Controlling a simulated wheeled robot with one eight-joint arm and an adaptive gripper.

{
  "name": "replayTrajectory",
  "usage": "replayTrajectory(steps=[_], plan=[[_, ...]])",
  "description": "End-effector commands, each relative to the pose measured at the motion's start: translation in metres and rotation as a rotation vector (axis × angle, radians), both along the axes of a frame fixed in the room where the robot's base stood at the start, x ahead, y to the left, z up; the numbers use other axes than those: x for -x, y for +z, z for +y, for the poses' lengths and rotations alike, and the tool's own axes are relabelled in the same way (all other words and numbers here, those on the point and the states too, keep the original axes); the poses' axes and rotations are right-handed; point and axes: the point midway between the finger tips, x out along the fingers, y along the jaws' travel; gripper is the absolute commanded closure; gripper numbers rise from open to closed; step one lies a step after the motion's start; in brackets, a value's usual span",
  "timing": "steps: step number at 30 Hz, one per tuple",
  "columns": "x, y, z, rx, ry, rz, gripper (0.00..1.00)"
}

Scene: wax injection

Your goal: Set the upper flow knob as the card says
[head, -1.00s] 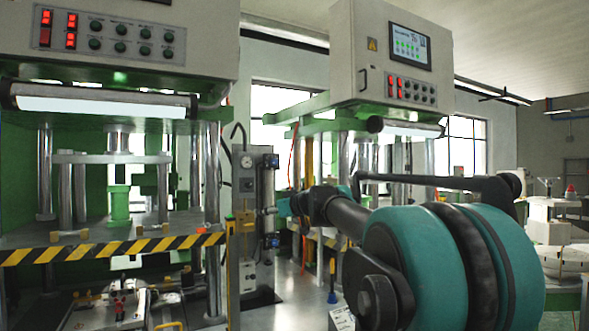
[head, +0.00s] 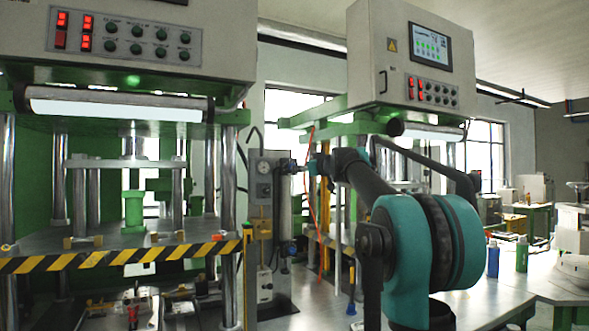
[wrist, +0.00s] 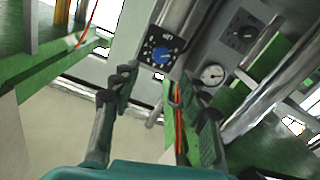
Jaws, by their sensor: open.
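The upper flow knob is blue on a black dial plate with white marks (wrist: 162,54); its small lettering is hard to read. In the wrist view it lies ahead of my gripper (wrist: 160,100), whose two dark ribbed fingers are spread apart and empty. The knob is beyond the fingertips and not touched. In the head view my gripper (head: 304,168) is at the height of the upper knob on the grey column (head: 263,215), and hides part of it. A lower blue knob (head: 290,248) shows below. I cannot make out the card.
A green press with a striped barrier (head: 110,257) stands left. A second control box (head: 410,55) hangs at right. Bottles (head: 493,258) stand on a bench.

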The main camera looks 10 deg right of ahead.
Motion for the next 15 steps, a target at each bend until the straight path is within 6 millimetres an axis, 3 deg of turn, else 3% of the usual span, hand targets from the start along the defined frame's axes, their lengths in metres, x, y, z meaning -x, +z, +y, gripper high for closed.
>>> replayTrajectory(steps=[6,15], plan=[[-0.038,0.000,0.013,0.000,0.002,0.000,0.55],[-0.072,0.000,0.024,0.000,0.001,0.000,0.55]])
